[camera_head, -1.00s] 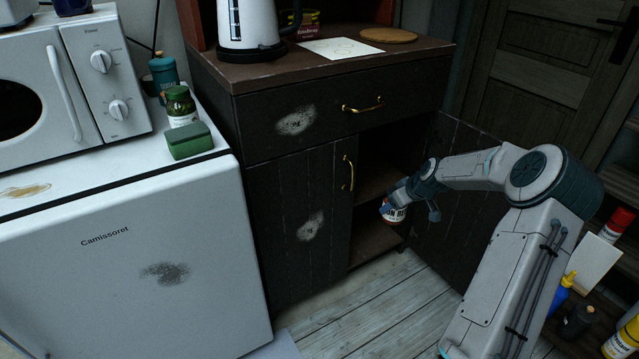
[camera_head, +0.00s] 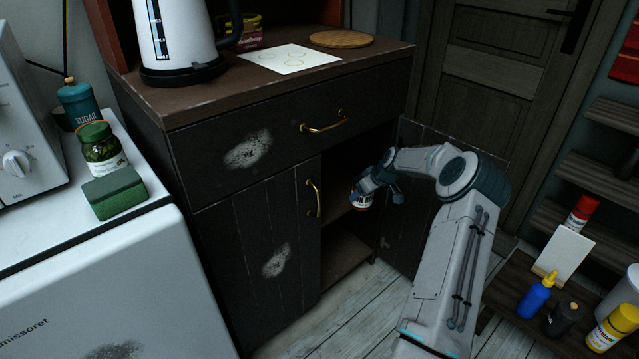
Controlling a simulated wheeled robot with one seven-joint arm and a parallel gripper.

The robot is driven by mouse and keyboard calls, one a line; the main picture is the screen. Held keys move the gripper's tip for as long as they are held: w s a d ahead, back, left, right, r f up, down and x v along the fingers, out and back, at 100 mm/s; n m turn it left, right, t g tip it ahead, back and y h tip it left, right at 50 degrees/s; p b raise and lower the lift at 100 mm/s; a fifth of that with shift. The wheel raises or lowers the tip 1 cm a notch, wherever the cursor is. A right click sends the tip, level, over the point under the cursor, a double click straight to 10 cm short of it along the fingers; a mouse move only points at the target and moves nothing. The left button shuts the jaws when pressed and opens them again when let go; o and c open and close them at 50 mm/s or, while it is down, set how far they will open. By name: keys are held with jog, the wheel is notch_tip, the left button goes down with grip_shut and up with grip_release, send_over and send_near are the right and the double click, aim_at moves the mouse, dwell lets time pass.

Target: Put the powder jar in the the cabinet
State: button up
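The dark wooden cabinet (camera_head: 240,205) stands in the middle of the view. Its right door (camera_head: 424,170) is swung open and its left door is closed. The opening shows an inner shelf (camera_head: 340,205) and a bottom board (camera_head: 343,255). My gripper (camera_head: 375,190) is at the opening, in front of the shelf. A small jar with a white, dark and red label (camera_head: 360,198), which looks like the powder jar, is at the gripper's fingers and seems held, roughly upright. The fingertips are small and partly hidden. I cannot tell whether the jar touches the shelf.
A white kettle (camera_head: 178,40), a paper sheet (camera_head: 290,58) and a round wooden board (camera_head: 341,39) are on the cabinet top. A white fridge (camera_head: 120,270) stands left. Shelves with bottles, including a blue one (camera_head: 536,296), stand right. The visible shelf space inside looks free.

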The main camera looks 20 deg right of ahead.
jog(key=shift+w+a+f+b, duration=0.25)
jog(key=shift+w+a+b, duration=0.35)
jog(key=shift+w, duration=1.5)
jog(key=shift+w+a+f+b, duration=0.25)
jog(key=shift+w+a, duration=0.7)
jog(key=shift+w, duration=1.2)
jog(key=shift+w+a+f+b, duration=0.2)
jog(key=shift+w+a+b, duration=0.45)
jog(key=shift+w, duration=1.45)
jog(key=shift+a, duration=0.1)
jog(key=shift+f, duration=0.65)
jog(key=o, duration=1.3)
